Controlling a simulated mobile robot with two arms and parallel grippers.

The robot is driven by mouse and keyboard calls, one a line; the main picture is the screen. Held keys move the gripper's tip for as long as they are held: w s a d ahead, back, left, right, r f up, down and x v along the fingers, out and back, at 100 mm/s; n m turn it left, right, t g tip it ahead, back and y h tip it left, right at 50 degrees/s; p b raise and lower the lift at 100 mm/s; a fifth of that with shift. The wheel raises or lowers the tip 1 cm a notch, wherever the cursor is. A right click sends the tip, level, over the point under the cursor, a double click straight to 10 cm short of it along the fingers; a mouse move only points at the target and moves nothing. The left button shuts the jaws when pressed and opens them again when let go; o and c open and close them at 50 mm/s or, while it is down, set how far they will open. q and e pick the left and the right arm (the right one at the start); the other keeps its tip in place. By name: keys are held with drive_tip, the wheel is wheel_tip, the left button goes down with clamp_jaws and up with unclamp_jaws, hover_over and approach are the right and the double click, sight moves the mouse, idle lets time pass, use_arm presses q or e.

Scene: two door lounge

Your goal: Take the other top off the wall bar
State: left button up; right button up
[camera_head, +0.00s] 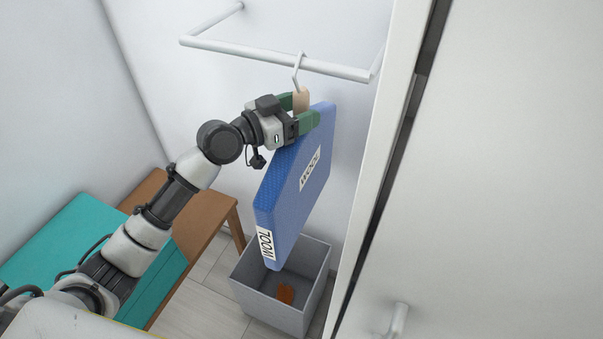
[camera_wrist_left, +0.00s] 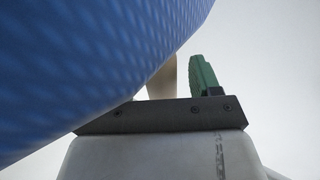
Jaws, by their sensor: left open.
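A blue top (camera_head: 295,185), a flat boxy slab with WOOL labels, hangs from the white wall bar (camera_head: 275,59). It hangs by a metal hook (camera_head: 298,72) with a tan grip piece (camera_head: 301,97) beneath it. My left gripper (camera_head: 303,108) is open, its green fingers on either side of the tan piece at the top's upper edge. In the left wrist view the blue top (camera_wrist_left: 90,60) fills the upper left and hides one finger. The tan piece (camera_wrist_left: 162,80) shows beside the other green finger (camera_wrist_left: 204,75). Whether they touch is unclear. My right gripper is out of view.
A grey open bin (camera_head: 270,304) with an orange-brown item (camera_head: 286,294) inside stands on the floor below the top. A wooden bench (camera_head: 208,222) with a teal cover (camera_head: 75,238) is at left. A white door (camera_head: 490,180) with a handle (camera_head: 398,320) is close at right.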

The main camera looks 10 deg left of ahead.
use_arm(q)
drive_tip(key=shift+x, duration=1.25)
drive_tip(key=shift+a, duration=0.15)
clamp_jaws()
